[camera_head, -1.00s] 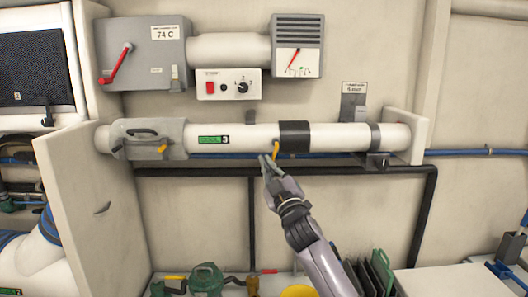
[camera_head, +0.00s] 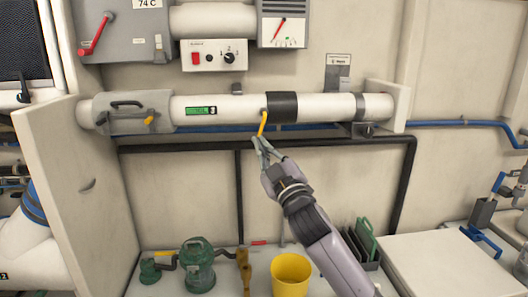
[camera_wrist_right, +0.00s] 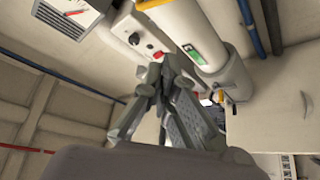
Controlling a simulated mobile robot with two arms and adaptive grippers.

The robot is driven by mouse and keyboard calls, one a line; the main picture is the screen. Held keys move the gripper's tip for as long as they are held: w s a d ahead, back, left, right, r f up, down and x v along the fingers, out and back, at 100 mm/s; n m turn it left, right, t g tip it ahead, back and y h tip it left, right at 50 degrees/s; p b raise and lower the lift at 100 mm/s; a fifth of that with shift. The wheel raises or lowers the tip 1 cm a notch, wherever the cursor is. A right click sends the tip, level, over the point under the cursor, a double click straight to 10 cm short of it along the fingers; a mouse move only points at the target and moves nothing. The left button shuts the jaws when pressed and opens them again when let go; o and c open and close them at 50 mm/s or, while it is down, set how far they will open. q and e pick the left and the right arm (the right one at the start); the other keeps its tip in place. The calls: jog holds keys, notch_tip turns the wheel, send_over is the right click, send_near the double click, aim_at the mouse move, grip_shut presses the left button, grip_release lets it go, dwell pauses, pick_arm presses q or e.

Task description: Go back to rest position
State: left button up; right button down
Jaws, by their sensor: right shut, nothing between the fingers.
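My right gripper (camera_head: 262,146) is shut and empty, just below the yellow lever (camera_head: 263,123) on the white horizontal pipe (camera_head: 235,108). Whether the fingertips touch the lever is hard to tell in the head view. In the right wrist view my right gripper's fingers (camera_wrist_right: 163,72) come together with nothing held, in front of the pipe (camera_wrist_right: 178,28). My left gripper is in neither view.
A control box with a red switch (camera_head: 214,55) and a gauge (camera_head: 283,25) sit above the pipe. Below are a yellow bucket (camera_head: 291,275), a green pump-like object (camera_head: 198,266) and a dark rack (camera_head: 362,243). A partition panel (camera_head: 75,180) stands at left.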

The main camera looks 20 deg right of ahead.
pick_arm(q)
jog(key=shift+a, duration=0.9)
pick_arm(e)
jog(key=shift+d+f, duration=0.1)
jog(key=shift+d, duration=0.2)
jog(key=shift+s+a, duration=0.1)
